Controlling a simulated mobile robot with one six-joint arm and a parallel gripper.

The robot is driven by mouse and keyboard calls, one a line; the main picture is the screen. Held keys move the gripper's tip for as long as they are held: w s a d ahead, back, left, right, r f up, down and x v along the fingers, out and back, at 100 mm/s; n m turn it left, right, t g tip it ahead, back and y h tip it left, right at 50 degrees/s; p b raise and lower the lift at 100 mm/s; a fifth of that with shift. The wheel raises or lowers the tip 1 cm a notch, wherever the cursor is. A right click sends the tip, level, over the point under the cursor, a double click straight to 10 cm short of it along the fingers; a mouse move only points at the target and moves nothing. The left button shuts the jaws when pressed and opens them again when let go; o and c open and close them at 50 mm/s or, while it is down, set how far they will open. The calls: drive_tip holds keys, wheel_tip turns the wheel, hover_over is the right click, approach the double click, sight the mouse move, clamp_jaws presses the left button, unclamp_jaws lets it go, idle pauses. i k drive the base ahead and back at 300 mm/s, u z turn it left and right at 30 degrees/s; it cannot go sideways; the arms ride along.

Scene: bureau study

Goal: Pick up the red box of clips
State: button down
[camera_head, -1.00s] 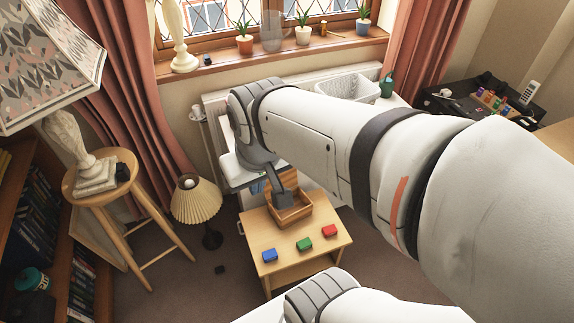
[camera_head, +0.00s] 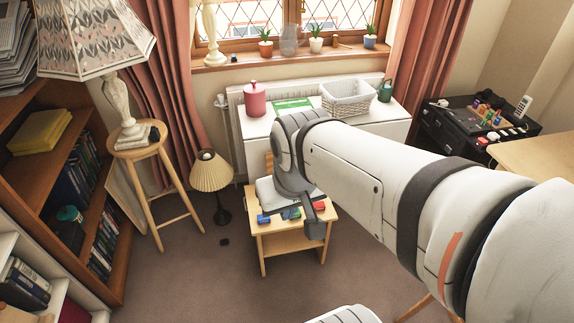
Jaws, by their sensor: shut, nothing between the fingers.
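The red box of clips (camera_head: 319,205) lies at the right end of a row on the small wooden table (camera_head: 288,242). A green box (camera_head: 291,213) is in the middle of the row and a blue box (camera_head: 263,219) at the left. My gripper (camera_head: 316,230) is shut and empty. It appears just in front of the red box in the picture and hides part of it; I cannot tell the gap between them. My wrist hides much of the table's back and most of the open wooden box (camera_head: 270,167) there.
A white cabinet (camera_head: 258,127) behind holds a red canister (camera_head: 254,98), a white basket (camera_head: 348,96) and a green watering can (camera_head: 385,90). A pleated lamp (camera_head: 211,175) and a stool (camera_head: 140,152) stand left.

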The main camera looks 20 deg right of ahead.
sight(320, 206)
drive_tip(key=z, duration=0.85)
drive_tip(key=i, duration=1)
drive_tip(key=z, duration=0.6)
drive_tip(key=k, duration=0.15)
drive_tip(key=z, duration=0.3)
